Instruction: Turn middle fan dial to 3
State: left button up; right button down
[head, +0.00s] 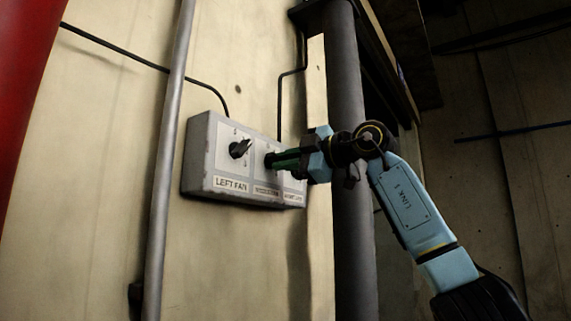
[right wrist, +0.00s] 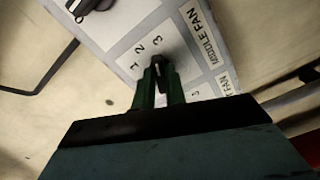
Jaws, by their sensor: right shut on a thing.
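The grey control box (head: 197,165) is fixed to the wall in the head view, with its dials in a row. The middle fan dial (right wrist: 160,62) is black and sits between the green fingers of my right gripper (right wrist: 160,85) in the right wrist view. The numbers 1, 2 and 3 are printed beside this dial, and the label MIDDLE FAN (right wrist: 205,35) is on its panel. My right gripper (head: 272,160) is shut on the dial. The dial's exact setting is hard to tell. My left gripper is not in view.
The left fan dial (head: 240,148) is on the same box, beside the middle one. A grey pipe (head: 166,160) runs up the wall left of the box. A thicker dark pipe (head: 349,230) stands to its right, near my right arm. Black cables run above the box.

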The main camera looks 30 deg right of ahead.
jog(key=shift+m, duration=0.7)
jog(key=c, duration=1.4)
grip_release()
jog(key=shift+c, duration=0.2)
jog(key=shift+s, duration=0.1)
jog(key=b+v, duration=0.3)
jog(key=v, duration=1)
jog(key=shift+b, duration=0.35)
jog(key=shift+s+d+f, duration=0.1)
jog(key=shift+d, duration=0.05)
